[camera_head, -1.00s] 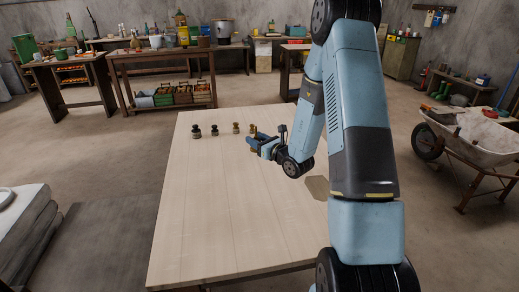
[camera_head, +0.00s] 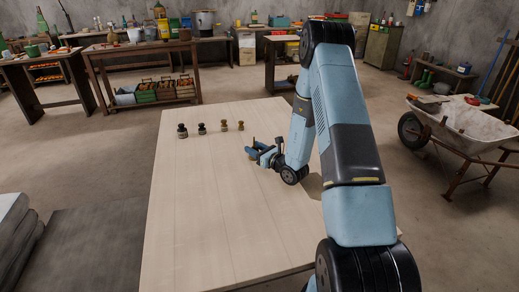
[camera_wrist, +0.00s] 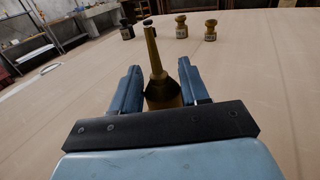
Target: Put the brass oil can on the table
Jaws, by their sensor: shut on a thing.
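The brass oil can (camera_wrist: 163,92) stands between my fingers in the wrist view, its long thin spout (camera_wrist: 154,52) pointing up and away. My gripper (camera_wrist: 160,88) is shut on the can's body, with one blue finger on each side. The wrist hides the can's base. In the head view my gripper (camera_head: 258,154) is low over the pale wooden table (camera_head: 200,215), right of its middle. The can is mostly hidden there. I cannot tell whether it touches the table.
Two dark weights (camera_head: 192,129) and two brass weights (camera_head: 232,126) stand in a row towards the table's far edge, beyond my gripper. The table's near and left parts are clear. A wheelbarrow (camera_head: 455,135) stands off to the right, and workbenches (camera_head: 140,50) line the back.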

